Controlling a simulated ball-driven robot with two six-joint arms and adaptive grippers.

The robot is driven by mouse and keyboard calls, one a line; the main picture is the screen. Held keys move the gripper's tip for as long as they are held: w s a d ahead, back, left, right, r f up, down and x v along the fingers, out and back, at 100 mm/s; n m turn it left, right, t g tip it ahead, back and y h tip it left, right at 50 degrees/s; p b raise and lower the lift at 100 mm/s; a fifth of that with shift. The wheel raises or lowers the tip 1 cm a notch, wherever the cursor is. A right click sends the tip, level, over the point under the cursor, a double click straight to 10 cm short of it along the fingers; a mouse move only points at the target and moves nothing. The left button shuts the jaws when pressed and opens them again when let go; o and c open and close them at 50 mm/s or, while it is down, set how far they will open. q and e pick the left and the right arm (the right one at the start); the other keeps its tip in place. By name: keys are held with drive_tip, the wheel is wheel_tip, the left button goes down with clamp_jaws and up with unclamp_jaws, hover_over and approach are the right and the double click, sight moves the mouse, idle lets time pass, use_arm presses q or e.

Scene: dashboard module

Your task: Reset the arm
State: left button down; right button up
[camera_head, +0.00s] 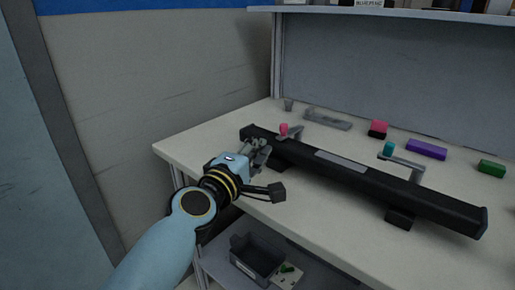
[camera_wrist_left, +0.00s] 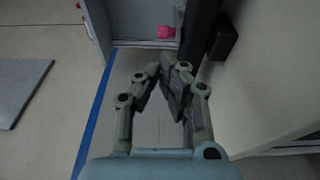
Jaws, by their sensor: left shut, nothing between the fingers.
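My left gripper (camera_head: 259,150) is at the near-left end of the black dashboard bar (camera_head: 350,178), close to it in the head view. Its fingers are drawn together with nothing between them, as the left wrist view (camera_wrist_left: 172,78) shows. I cannot tell whether the fingers touch the bar. The bar lies across the table on dark feet, with a pink knob (camera_head: 283,129) near its left end and a teal knob (camera_head: 389,149) on a grey bracket further right. In the left wrist view, part of a black bar (camera_wrist_left: 203,28) stands beyond the fingers. My right gripper is not seen.
The pale table (camera_head: 200,143) has its left corner near my arm. Behind the bar lie a grey part (camera_head: 327,119), a pink-and-black block (camera_head: 378,129), a purple block (camera_head: 426,149) and a green block (camera_head: 491,168). A dark bin (camera_head: 257,259) stands below the tabletop. A shelf hangs above.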

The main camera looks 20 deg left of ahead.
use_arm(q)
drive_tip(key=s+f+m+g+h, duration=0.1)
drive_tip(key=s+f+m+g, duration=0.3)
drive_tip(key=s+m, duration=0.35)
drive_tip(key=s+f+m+g+h, duration=0.2)
drive_tip(key=s+f+m+g, duration=0.15)
drive_tip(key=s+m, duration=0.4)
drive_tip(key=s+a+m+g+y, duration=0.1)
drive_tip(key=s+a+g+y, duration=0.3)
drive_tip(key=s, duration=0.5)
drive_tip(key=s+a+m+g+y, duration=0.25)
drive_tip(key=s+a, duration=0.25)
drive_tip(key=s, duration=0.5)
drive_tip(key=s+a+f+n+g, duration=0.1)
drive_tip(key=a+f, duration=0.1)
drive_tip(key=f, duration=1.2)
drive_tip(key=s+a+f+g, duration=0.1)
drive_tip(key=s+f, duration=0.1)
drive_tip(key=f, duration=1.3)
drive_tip(key=s+a+f+g, duration=0.1)
drive_tip(key=s+f, duration=1.3)
drive_tip(key=s, duration=0.3)
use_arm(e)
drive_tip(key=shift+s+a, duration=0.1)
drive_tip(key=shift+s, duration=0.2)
use_arm(q)
drive_tip(key=shift+n+h, duration=0.25)
